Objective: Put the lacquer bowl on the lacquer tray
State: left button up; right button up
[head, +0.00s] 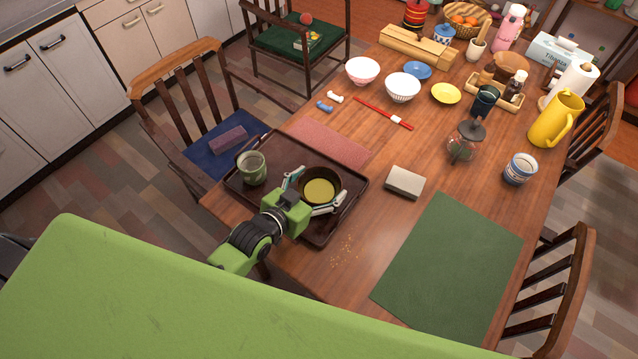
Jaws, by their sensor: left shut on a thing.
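The lacquer bowl (320,190), dark outside with a yellow-green inside, shows over the right part of the dark brown lacquer tray (283,214). My left gripper (314,194) has its fingers on either side of the bowl and is shut on it. The bowl looks about level. I cannot tell whether its base touches the tray, as the gripper hides its near side. The tray lies at the table's left end. My right gripper is not in view.
A green cup (251,168) stands on the tray's left part. A pink mat (327,142) lies behind the tray, a grey box (404,182) to its right, and a green mat (448,262) farther right. Crumbs (346,249) lie near the tray's front corner.

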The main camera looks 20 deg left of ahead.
pick_arm(q)
jog(key=o, duration=1.2)
jog(key=shift+c, duration=0.2)
jog(key=v, duration=1.2)
jog(key=shift+r, duration=0.1)
